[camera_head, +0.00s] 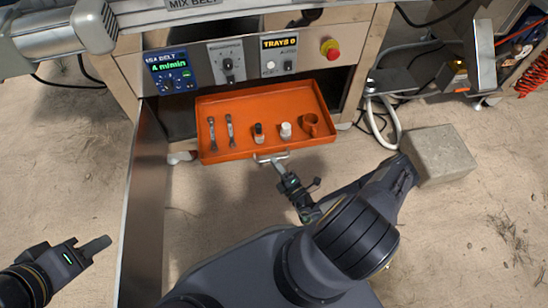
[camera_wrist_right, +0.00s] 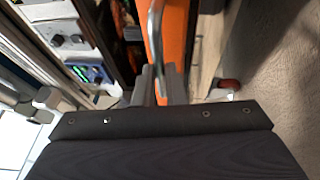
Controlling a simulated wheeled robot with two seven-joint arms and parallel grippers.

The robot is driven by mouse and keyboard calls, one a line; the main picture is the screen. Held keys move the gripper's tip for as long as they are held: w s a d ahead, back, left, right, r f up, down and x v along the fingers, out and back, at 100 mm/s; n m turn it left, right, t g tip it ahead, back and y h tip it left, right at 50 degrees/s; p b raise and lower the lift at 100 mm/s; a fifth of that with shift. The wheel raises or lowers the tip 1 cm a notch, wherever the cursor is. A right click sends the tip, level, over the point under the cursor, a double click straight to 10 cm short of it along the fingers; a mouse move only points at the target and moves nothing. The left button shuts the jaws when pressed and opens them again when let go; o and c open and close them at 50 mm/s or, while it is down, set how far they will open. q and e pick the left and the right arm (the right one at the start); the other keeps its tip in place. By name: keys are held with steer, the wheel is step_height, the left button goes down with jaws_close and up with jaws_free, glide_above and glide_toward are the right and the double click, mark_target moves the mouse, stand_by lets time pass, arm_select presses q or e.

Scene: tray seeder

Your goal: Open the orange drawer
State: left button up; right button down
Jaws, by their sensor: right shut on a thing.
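The orange drawer (camera_head: 215,101) is pulled out of the machine in the head view, its inside open to view. Two small metal tools (camera_head: 230,130), two small bottles (camera_head: 286,130) and an orange-brown ring-like thing (camera_head: 310,124) lie in it. My right gripper (camera_head: 276,165) is at the drawer's metal handle (camera_head: 262,158) and shut on it. In the right wrist view the handle (camera_wrist_right: 155,40) runs down to the fingers (camera_wrist_right: 160,84), beside the orange drawer front (camera_wrist_right: 176,45). My left gripper (camera_head: 95,252) is at the lower left, away from the drawer; its finger gap does not show.
The machine's panel above the drawer has a blue display (camera_head: 170,70), knobs (camera_head: 227,63) and a red stop button (camera_head: 330,49). An open metal door (camera_head: 146,200) stands left of the drawer. A grey block (camera_head: 438,155) lies on the sandy floor at right.

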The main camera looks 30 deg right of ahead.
arm_select(q)
steer(key=shift+s+a+r, duration=0.1)
steer(key=shift+s, duration=0.2)
arm_select(e)
steer(key=shift+s+a, duration=0.2)
steer(key=shift+s, duration=0.6)
steer(key=shift+s+a, duration=0.2)
steer(key=shift+s, duration=0.55)
steer(key=c, duration=1.5)
jaws_free()
